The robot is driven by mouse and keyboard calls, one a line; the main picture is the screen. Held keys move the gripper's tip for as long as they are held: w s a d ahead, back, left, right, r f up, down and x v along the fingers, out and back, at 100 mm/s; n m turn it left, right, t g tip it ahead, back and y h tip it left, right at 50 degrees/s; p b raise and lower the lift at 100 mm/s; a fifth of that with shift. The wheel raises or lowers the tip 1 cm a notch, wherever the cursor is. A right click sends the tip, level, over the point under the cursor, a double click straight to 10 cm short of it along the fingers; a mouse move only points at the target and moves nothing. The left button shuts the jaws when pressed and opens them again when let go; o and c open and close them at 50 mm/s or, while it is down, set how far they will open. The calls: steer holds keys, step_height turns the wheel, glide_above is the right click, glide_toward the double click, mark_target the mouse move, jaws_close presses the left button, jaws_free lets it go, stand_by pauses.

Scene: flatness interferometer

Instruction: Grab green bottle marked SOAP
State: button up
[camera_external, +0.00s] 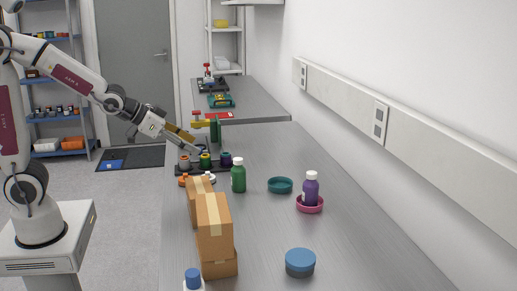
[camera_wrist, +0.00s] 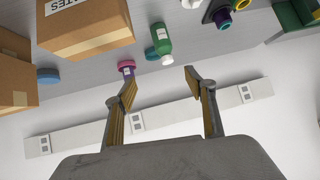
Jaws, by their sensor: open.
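The green bottle (camera_external: 238,177) with a white cap stands upright on the grey bench, right of the cardboard boxes. In the wrist view the green bottle (camera_wrist: 162,38) shows a pale label, too small to read, and lies beyond the fingertips, near the top centre. My gripper (camera_external: 194,142) is held above the bench, up and left of the bottle and apart from it. In the wrist view my gripper (camera_wrist: 160,77) has its two yellow-padded fingers spread with nothing between them.
Cardboard boxes (camera_external: 213,226) stand close left of and in front of the bottle. A purple bottle (camera_external: 311,187) stands in a pink dish (camera_external: 310,208). A dark rack (camera_external: 190,168) with coloured pieces lies behind.

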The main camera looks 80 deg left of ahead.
mark_target(239, 176)
steer(key=w+a+f+t, duration=0.1)
steer(key=w+a+f, duration=0.1)
steer(key=w, duration=0.3)
steer(key=w+a+f+t+h, duration=0.1)
steer(key=w+a+f+t, duration=0.1)
steer(key=w+f, duration=0.2)
steer(key=shift+r+x, duration=0.25)
steer(key=shift+x, duration=0.9)
steer(key=shift+w, duration=0.1)
steer(key=shift+f, duration=0.1)
steer(key=shift+f, duration=2.8)
steer(key=shift+f, duration=0.15)
steer(key=shift+f, duration=0.45)
steer(key=shift+x, duration=2.5)
